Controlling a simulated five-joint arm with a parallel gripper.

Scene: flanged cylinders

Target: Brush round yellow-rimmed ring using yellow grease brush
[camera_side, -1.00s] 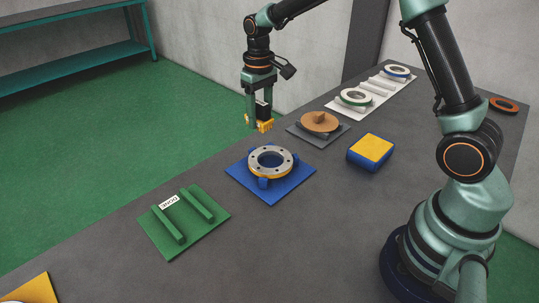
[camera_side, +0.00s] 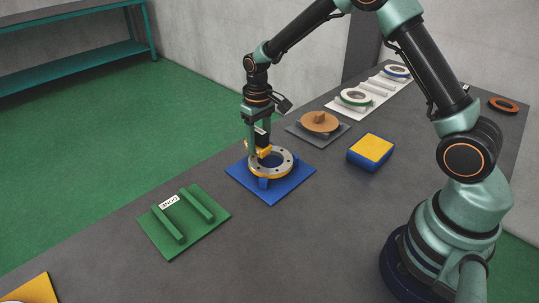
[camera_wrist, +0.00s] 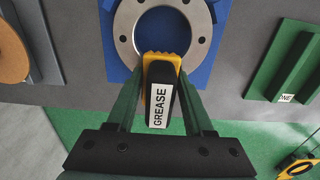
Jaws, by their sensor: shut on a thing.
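The yellow-rimmed ring (camera_side: 284,165) is a grey metal flange with bolt holes and a yellow lower edge. It lies flat on the blue fixture (camera_side: 296,186), raised on blue blocks. The ring also shows at the top of the wrist view (camera_wrist: 126,22). My gripper (camera_side: 260,145) is above the ring's far left side, shut on the grease brush (camera_wrist: 161,95), which has a black body labelled GREASE and a yellow head. The yellow head (camera_side: 264,154) is down at the ring's rim and inner opening; whether it touches the metal cannot be told.
A green fixture (camera_side: 168,240) with two bars lies in front left. A yellow-topped blue block (camera_side: 371,149) stands to the right. An orange disc (camera_side: 320,121) on a grey plate and a white rack (camera_side: 381,103) with rings are behind. Bare table lies in front.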

